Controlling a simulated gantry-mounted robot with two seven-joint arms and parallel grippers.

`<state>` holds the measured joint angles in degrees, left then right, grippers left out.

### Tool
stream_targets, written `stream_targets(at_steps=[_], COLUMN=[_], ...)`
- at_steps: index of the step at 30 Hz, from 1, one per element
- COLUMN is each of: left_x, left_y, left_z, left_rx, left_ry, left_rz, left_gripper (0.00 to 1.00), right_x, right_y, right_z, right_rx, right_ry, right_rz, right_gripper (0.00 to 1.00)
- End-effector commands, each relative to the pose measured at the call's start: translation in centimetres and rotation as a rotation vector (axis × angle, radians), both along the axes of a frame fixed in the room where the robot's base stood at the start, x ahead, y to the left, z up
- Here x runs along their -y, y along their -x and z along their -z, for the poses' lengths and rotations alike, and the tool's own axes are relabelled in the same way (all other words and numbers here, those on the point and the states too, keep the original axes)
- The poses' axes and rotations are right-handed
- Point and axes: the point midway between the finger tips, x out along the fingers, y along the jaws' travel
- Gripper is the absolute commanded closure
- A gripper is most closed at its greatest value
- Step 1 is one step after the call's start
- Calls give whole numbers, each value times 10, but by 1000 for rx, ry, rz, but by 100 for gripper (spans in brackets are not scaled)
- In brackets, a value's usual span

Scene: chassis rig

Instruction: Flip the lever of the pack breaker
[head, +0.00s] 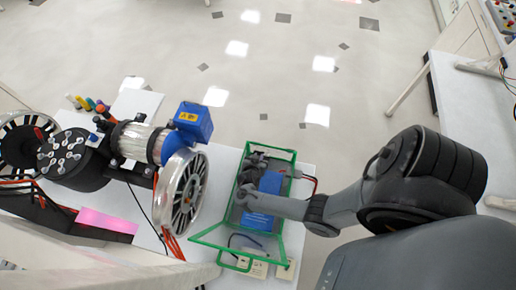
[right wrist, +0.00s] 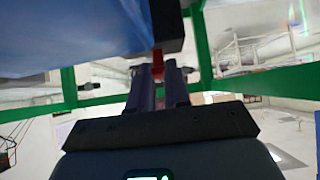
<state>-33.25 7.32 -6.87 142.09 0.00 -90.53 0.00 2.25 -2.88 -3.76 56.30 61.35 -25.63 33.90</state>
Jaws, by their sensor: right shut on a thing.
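The blue pack (head: 268,186) sits inside a green open frame (head: 208,238) on the white table. In the right wrist view the pack's blue side (right wrist: 75,25) fills the top left, with a dark block (right wrist: 167,25) at its end. A small red lever (right wrist: 157,62) hangs below that block. My right gripper (right wrist: 158,72) has its two fingers shut on the red lever. My left gripper is not in view.
A large wheel (head: 182,195) and a motor assembly with a blue box (head: 193,121) stand left of the frame. Green bars (right wrist: 201,50) surround my right gripper closely. Red and black wires (head: 311,181) leave the frame's right side. Open floor lies beyond the table.

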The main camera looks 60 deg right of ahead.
Motion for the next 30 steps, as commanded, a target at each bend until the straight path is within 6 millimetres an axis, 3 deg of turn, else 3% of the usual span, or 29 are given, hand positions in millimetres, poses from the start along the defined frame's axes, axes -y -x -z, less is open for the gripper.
stream_targets(at_steps=[9, 10, 15, 24, 30], left_x=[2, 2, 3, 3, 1], left_y=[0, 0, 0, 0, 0], left_z=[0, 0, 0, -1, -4], left_rx=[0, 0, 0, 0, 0], left_ry=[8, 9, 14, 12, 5], left_rz=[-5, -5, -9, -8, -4], left_gripper=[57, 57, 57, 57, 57], right_x=[0, 0, 0, -1, -16], right_y=[1, 1, 1, 1, 5], right_z=[1, 1, 1, 0, -12], right_rx=[-2, -2, -2, -1, 1], right_ry=[1, 1, 1, 0, -2], right_rz=[0, 0, 0, -1, 0], right_gripper=[100, 80, 57, 57, 57])
